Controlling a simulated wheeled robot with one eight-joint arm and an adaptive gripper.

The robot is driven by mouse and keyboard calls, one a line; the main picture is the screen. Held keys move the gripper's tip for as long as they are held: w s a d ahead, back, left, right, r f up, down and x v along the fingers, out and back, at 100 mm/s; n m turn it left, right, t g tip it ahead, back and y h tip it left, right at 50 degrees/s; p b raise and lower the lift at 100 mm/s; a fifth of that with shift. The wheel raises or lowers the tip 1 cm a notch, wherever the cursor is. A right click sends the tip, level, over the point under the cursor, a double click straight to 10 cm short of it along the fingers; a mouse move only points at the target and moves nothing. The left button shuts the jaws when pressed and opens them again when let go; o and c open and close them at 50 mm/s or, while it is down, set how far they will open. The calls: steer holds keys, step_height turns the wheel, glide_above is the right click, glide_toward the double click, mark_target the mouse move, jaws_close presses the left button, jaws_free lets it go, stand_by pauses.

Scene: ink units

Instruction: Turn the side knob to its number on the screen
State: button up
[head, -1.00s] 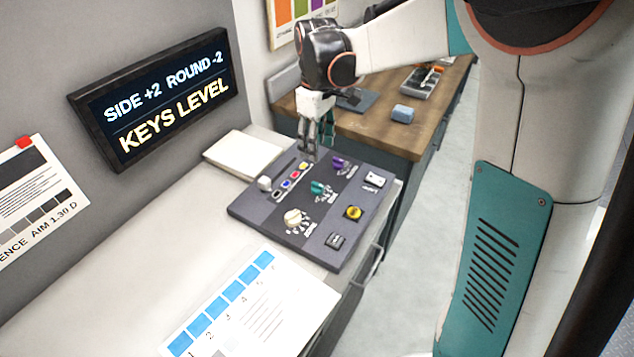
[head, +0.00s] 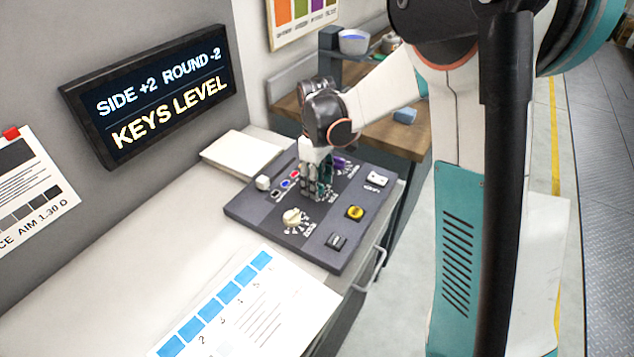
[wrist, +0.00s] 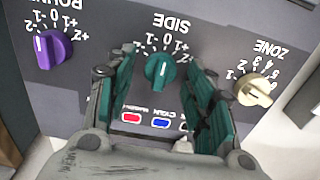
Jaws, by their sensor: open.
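The screen (head: 160,100) on the wall reads "SIDE +2 ROUND -2" and "KEYS LEVEL". The teal side knob (wrist: 160,72) stands upright on the dark panel (head: 262,215), under the label SIDE and a scale with 0, +1 and +2 readable, seen upside down. My gripper (wrist: 160,62) is open, with one teal-padded finger on either side of this knob. Gaps show between knob and fingers; I cannot tell how deep the fingertips reach. I cannot read the knob's setting surely. In the head view my gripper (head: 317,190) is over the panel and largely hides the knob.
The purple round knob (wrist: 53,48) is left and the cream zone knob (wrist: 254,91) is right in the wrist view, both close to the fingers. Red (wrist: 131,117) and blue (wrist: 161,123) keys lie between the fingers. A yellow button (head: 355,212) and a printed sheet (head: 265,320) are nearer.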

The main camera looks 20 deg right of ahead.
steer(key=c, duration=1.1)
steer(key=shift+m, duration=0.3)
steer(key=m, duration=0.5)
steer(key=shift+p, duration=0.3)
steer(key=m, duration=0.6)
steer(key=shift+m, duration=0.3)
